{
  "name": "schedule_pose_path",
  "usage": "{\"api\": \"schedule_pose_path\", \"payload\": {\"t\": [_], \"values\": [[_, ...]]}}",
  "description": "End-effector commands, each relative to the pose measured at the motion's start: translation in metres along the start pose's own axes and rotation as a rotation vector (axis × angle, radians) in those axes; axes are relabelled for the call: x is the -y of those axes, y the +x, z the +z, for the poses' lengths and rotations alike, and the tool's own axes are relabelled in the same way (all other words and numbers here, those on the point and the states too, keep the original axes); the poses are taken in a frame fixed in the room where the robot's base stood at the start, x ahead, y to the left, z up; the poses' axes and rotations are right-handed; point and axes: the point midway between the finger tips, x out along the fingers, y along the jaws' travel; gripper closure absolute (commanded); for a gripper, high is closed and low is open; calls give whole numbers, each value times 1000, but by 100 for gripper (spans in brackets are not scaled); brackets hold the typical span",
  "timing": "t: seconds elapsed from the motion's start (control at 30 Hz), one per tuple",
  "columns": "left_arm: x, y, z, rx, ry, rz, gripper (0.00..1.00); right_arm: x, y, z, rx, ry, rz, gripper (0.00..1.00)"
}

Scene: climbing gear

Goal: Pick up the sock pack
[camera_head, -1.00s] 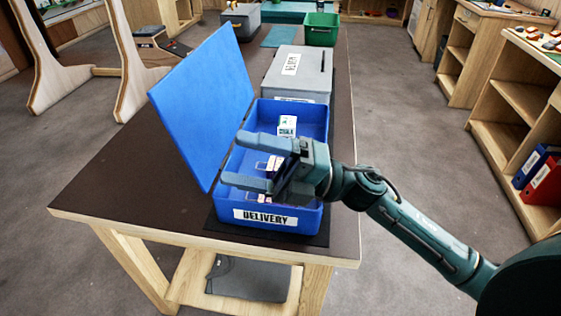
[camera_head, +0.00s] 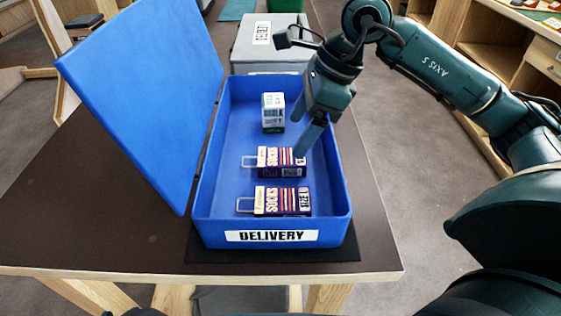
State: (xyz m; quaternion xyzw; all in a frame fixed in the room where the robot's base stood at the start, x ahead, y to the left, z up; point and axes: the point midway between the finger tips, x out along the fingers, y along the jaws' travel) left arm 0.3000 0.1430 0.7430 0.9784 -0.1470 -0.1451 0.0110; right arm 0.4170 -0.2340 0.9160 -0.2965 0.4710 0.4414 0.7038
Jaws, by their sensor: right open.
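Two sock packs with purple, orange and white print lie in the open blue delivery box (camera_head: 340,203). The nearer sock pack (camera_head: 282,201) is by the front wall, and the farther sock pack (camera_head: 278,162) is just behind it. Each has a pale hanger loop on its left. My right gripper (camera_head: 306,148) is open and points down into the box. Its fingertip overlaps the right part of the farther pack in the picture; I cannot tell whether they touch. My left gripper is out of view.
A white and green chalk box (camera_head: 273,112) stands farther back inside the delivery box. The blue lid (camera_head: 145,95) stands open on the left. A grey lidded box (camera_head: 270,58) is behind. The brown table top (camera_head: 110,215) is clear at left.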

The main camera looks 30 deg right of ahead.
Motion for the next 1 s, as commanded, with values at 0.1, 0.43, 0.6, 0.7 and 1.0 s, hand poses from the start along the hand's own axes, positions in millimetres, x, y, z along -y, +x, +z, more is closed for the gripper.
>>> {"api": "schedule_pose_path", "payload": {"t": [0.1,0.43,0.6,0.7,1.0], "values": [[0,2,3,3,6,3,67,0,16,0,0,1,3,24],[-1,4,7,8,14,5,67,2,51,-1,1,2,5,24],[-1,5,10,12,20,7,67,2,71,0,2,1,3,24],[-2,6,9,11,22,8,67,2,74,0,3,1,2,24],[-2,7,7,6,24,10,67,2,74,0,3,1,1,33]]}}
